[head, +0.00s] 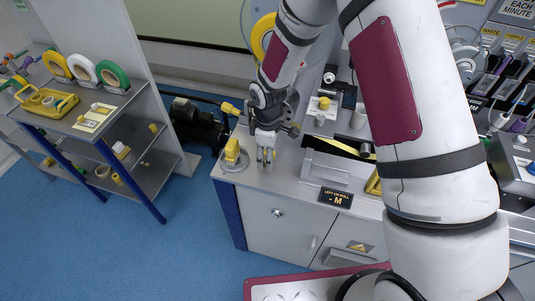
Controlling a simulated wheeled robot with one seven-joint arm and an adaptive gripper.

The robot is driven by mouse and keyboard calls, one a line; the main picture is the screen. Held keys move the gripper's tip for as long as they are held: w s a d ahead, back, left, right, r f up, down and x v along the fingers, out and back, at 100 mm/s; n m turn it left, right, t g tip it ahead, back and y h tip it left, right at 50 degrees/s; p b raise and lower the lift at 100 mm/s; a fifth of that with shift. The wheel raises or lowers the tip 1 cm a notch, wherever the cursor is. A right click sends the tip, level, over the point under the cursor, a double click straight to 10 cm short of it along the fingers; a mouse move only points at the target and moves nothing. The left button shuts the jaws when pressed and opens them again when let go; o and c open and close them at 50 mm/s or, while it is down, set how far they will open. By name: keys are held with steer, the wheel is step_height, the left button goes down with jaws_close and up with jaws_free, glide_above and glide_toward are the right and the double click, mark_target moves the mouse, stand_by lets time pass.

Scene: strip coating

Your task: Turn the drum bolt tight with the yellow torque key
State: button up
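My gripper (265,156) points down just above the left end of the grey bench top, and I see nothing clearly held in it. Its fingers are too small here to tell whether they are apart. A yellow upright piece (232,151) stands on a round metal base at the bench corner, just left of my gripper and apart from it. A yellow handle-like part (231,109) shows above and behind it; I cannot tell which of these is the torque key. A large clear reel with a yellow roll (262,37) stands behind my arm, partly hidden. I cannot make out the drum bolt.
The bench (258,181) carries an open grey box (338,163) right of my gripper. A label sign (335,197) is at its front edge. Shelves with tape rolls (113,75) stand at the left. Blue floor (190,235) is clear between them. My arm hides much of the right.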

step_height(320, 180, up, 12)
stand_by(0.6)
stand_by(0.8)
steer(key=s+d+r+m+t, duration=0.1)
steer(key=s+d+r+m, duration=0.25)
steer(key=r, duration=0.55)
steer(key=s+d+r+m+t, duration=0.1)
steer(key=s+d+r+m, duration=0.3)
steer(key=r, duration=0.4)
steer(key=s+d+r+m+t, duration=0.1)
steer(key=s+d+r+m, duration=0.2)
steer(key=s, duration=0.5)
steer(key=s+d+r+m+t, duration=0.2)
steer(key=s+d+r+m, duration=0.1)
steer(key=s, duration=0.6)
steer(key=shift+s+d+r+m, duration=0.15)
steer(key=shift+d+r+m, duration=0.25)
steer(key=shift+r, duration=0.5)
